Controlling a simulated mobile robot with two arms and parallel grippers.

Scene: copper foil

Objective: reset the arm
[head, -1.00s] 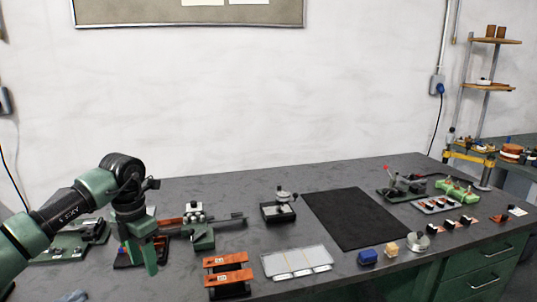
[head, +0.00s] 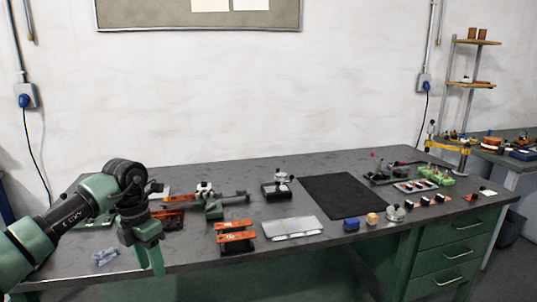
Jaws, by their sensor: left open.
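My left arm comes in from the left, and its green gripper (head: 146,258) points down at the front left edge of the grey workbench (head: 190,256). Its fingers are apart and nothing shows between them. The arm hides part of the left end of the bench. A crumpled grey-blue cloth (head: 105,257) lies on the bench just left of the gripper. My right gripper is not in view.
A green-based tool (head: 214,208) stands right of the gripper. Small parts crowd the right end.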

